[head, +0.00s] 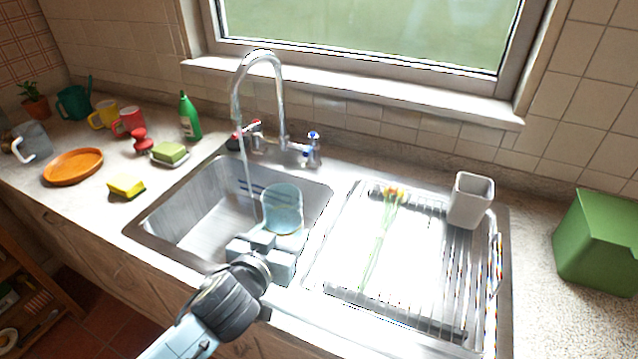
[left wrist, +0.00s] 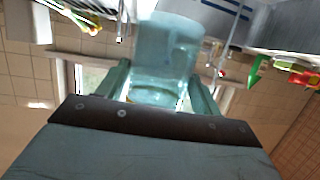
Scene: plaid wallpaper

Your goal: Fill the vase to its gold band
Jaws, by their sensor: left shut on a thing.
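The vase (head: 283,208), a clear bluish glass cylinder, is held over the right part of the sink basin (head: 200,215). My left gripper (head: 262,243) is shut on it; in the left wrist view the vase (left wrist: 165,55) sits between the two fingers. A thin gold line shows near one end of the glass. The faucet (head: 262,55) is running. Its thin water stream (head: 246,175) falls at the vase's left side in the head view, seemingly outside the glass. I cannot tell the water level inside. My right gripper is not in view.
Red (head: 240,135) and blue (head: 313,136) tap handles flank the faucet. Flowers (head: 392,197) lie on the drying rack (head: 420,310), with a white cup (head: 470,200) at its back. A green bottle (head: 189,117), sponge (head: 126,185) and mugs stand left of the sink.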

